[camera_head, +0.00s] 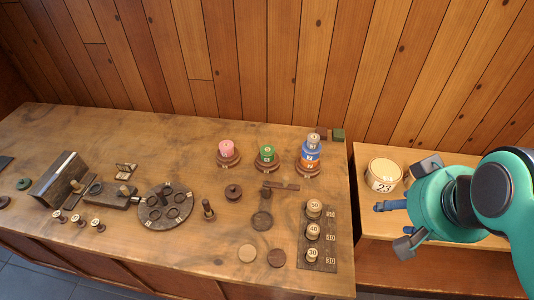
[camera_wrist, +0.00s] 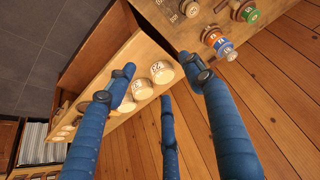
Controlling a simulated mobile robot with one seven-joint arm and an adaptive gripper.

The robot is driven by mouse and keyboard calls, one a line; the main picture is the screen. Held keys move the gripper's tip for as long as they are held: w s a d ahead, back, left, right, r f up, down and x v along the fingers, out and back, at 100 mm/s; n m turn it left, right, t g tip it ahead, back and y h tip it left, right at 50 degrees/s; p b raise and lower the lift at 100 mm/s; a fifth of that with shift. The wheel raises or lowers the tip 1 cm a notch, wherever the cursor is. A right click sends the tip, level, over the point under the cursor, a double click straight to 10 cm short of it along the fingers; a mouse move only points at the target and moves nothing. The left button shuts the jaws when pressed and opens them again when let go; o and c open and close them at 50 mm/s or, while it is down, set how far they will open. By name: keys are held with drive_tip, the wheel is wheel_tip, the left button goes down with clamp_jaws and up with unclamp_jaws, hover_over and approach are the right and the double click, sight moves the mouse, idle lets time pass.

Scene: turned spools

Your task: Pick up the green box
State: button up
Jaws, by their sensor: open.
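The green box (camera_head: 338,135) is a small dark green block at the back right corner of the wooden table, beside a dark brown block (camera_head: 321,133). My gripper (camera_head: 405,205) is to the right of the table, over the lower light wood surface, apart from the green box. Its blue fingers are spread open with nothing between them, as the wrist view (camera_wrist: 160,80) also shows. I cannot make out the green box in the wrist view.
A stacked blue and orange spool (camera_head: 310,156) stands just in front of the green box; green (camera_head: 267,155) and pink (camera_head: 227,150) spools stand left of it. A pale round container (camera_head: 383,174) is close to my gripper. A plank wall (camera_head: 290,60) rises behind.

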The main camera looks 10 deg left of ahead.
drive_tip(key=shift+o, duration=0.5)
drive_tip(key=shift+w+r, duration=0.1)
drive_tip(key=w+a+r+m+g+p, duration=0.1)
drive_tip(key=w+a+r+p, duration=0.3)
drive_tip(key=w, duration=0.6)
drive_tip(key=m+g+p, duration=0.5)
drive_tip(key=p, duration=0.5)
hover_over(267, 150)
wheel_tip(267, 150, down, 18)
drive_tip(key=shift+f+b, duration=0.4)
drive_tip(key=shift+f, duration=3.85)
